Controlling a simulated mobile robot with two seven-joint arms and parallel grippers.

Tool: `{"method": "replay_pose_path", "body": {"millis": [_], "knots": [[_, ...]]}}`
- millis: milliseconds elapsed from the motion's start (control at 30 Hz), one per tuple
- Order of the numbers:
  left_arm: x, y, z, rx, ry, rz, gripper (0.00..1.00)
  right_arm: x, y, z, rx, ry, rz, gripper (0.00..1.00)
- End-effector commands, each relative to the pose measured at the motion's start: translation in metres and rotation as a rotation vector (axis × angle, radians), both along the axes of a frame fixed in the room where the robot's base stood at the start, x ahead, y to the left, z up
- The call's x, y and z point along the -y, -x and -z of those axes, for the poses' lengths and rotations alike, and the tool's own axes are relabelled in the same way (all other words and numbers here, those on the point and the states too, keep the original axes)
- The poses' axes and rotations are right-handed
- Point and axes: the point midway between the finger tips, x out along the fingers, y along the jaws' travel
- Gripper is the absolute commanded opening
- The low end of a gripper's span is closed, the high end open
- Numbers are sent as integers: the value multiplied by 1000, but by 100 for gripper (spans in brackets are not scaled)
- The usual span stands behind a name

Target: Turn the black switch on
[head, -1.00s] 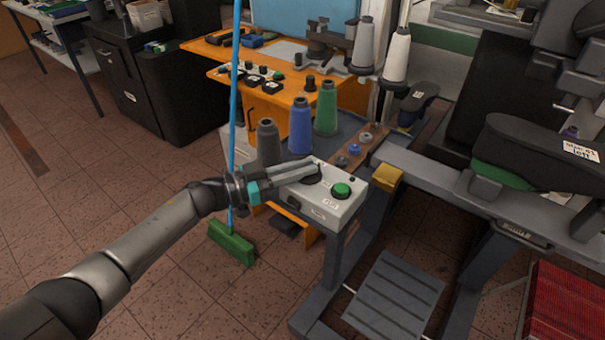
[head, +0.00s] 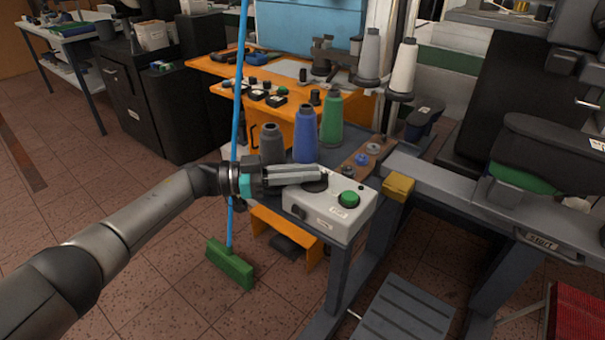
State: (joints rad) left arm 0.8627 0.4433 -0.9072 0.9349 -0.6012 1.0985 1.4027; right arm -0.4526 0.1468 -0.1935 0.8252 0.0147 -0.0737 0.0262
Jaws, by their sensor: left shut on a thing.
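The black switch (head: 314,186) sits on top of a white control box (head: 330,211), left of a round green button (head: 348,199). My left gripper (head: 318,176) reaches in from the left over the box. Its fingers are shut on the black switch and cover most of it, so which way the switch is turned cannot be told. My right gripper is not in view.
Grey, blue (head: 305,134) and green thread spools stand just behind the box. A yellow block (head: 398,187) lies on the grey frame to the right. A green broom (head: 231,264) with a blue handle stands behind my left wrist.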

Motion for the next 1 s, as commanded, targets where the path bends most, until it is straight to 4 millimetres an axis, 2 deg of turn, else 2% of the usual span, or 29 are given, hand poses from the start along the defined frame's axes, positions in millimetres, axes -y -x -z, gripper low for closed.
{"method": "replay_pose_path", "body": {"millis": [33,167,200,467,767,867,1000], "knots": [[-3,0,5,2,5,1,0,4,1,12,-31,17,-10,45],[-4,0,5,2,5,0,0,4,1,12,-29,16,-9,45],[-4,0,6,2,4,0,14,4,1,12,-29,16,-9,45],[-2,0,7,1,2,1,44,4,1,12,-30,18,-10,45],[-3,1,8,0,1,0,44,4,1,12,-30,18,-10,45],[-12,2,8,-1,0,0,44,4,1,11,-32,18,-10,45],[-38,6,8,-1,0,-4,44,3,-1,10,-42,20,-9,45]]}}
